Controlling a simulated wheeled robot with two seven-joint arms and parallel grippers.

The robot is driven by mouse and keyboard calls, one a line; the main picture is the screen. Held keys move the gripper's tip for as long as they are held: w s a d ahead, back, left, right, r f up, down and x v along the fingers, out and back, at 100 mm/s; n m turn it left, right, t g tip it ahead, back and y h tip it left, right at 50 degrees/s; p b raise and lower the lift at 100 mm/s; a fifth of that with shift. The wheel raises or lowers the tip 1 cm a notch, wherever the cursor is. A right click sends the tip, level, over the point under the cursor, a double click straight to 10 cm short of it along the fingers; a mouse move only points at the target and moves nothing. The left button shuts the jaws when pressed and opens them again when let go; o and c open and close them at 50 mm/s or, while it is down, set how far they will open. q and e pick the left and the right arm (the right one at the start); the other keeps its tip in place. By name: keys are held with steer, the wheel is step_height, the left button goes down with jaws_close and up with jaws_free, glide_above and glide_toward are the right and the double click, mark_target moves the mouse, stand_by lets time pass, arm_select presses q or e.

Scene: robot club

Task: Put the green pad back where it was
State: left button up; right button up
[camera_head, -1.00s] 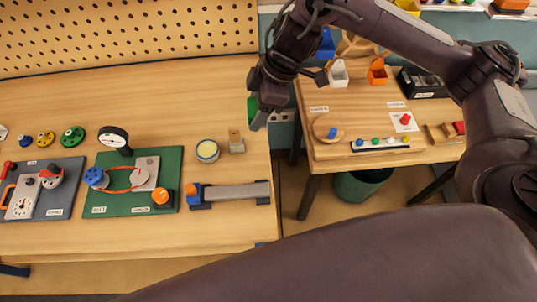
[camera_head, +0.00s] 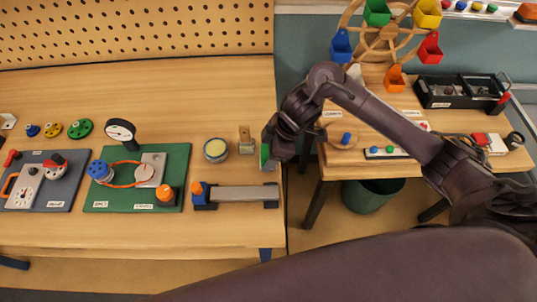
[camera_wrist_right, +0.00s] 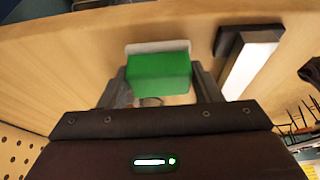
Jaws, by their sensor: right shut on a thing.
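The green pad (camera_head: 265,155) is held in my right gripper (camera_head: 270,158), above the right edge of the long table in the head view. Only a sliver of it shows there. In the right wrist view, the green pad (camera_wrist_right: 158,71) sits between the two fingers of my right gripper (camera_wrist_right: 158,85), with a pale layer along its far side. The gripper is shut on it. Whether the pad touches the table cannot be told. My left gripper is not in view.
A grey bar on dark end blocks (camera_head: 245,194) lies just in front of the gripper. A wooden block (camera_head: 246,143) and a round tin (camera_head: 216,150) stand to its left. A gap separates the long table from the side table (camera_head: 330,165), with a bin (camera_head: 370,197) below.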

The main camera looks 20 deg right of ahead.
steer(key=shift+f, duration=0.6)
steer(key=shift+f, duration=0.2)
steer(key=o, duration=0.9)
steer(key=shift+o, duration=0.2)
steer(key=shift+r, duration=0.1)
steer(key=shift+r, duration=0.15)
steer(key=p+v, duration=0.1)
steer(key=v, duration=1.1)
steer(key=shift+p, duration=0.3)
